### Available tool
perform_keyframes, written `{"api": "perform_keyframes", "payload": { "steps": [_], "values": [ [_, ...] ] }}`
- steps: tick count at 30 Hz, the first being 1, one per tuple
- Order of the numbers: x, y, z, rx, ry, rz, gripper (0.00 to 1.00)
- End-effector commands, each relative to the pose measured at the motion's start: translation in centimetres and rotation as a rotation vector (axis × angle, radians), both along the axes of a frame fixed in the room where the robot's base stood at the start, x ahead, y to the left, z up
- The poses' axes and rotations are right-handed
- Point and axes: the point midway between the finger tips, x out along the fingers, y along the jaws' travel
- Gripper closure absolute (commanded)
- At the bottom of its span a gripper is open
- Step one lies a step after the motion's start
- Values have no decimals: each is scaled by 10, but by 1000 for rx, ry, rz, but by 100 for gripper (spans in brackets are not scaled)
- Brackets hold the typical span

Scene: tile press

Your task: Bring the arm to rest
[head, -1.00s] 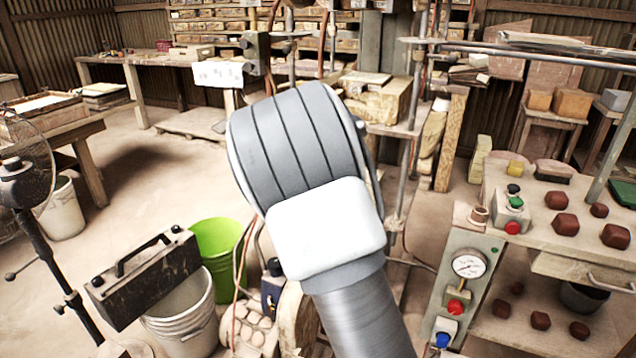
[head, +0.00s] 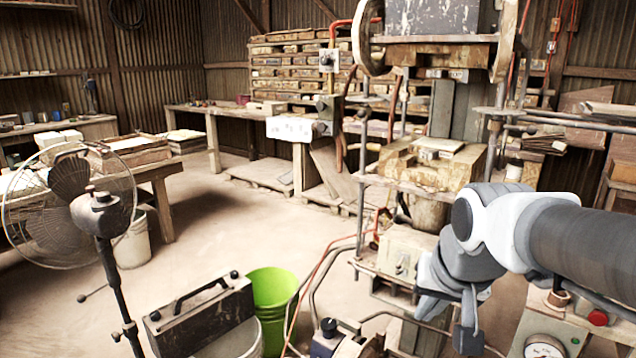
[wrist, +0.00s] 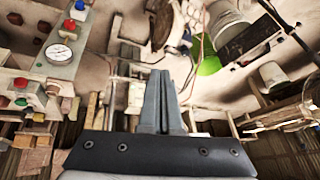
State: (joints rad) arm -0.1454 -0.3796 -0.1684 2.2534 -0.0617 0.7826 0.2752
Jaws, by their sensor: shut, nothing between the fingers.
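My arm (head: 590,245) reaches in from the right edge of the head view, folded at a grey and white joint (head: 490,225) in front of the press (head: 440,165). My gripper shows in the wrist view (wrist: 160,76), with its two grey fingers together and nothing between them. In the head view the hand end hangs low under the joint, and its fingertips are hard to make out. No object is held.
A control panel with a gauge (head: 545,347) and red button (head: 598,317) stands at lower right, close to my arm. A fan (head: 100,215), a green bucket (head: 272,290) and a dark toolbox (head: 200,315) stand at left. Open floor (head: 215,215) lies behind them.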

Motion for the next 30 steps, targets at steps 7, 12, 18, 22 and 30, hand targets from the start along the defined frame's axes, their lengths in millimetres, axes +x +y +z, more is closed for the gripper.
{"api": "perform_keyframes", "payload": {
  "steps": [7,12,18,22,30],
  "values": [
    [-76,13,-4,-73,-13,153,100],
    [-114,18,-16,-135,-15,234,100],
    [-112,18,36,-134,-11,238,100],
    [-112,18,68,-133,-11,237,100],
    [-112,18,114,-132,-11,237,100]
  ]
}}
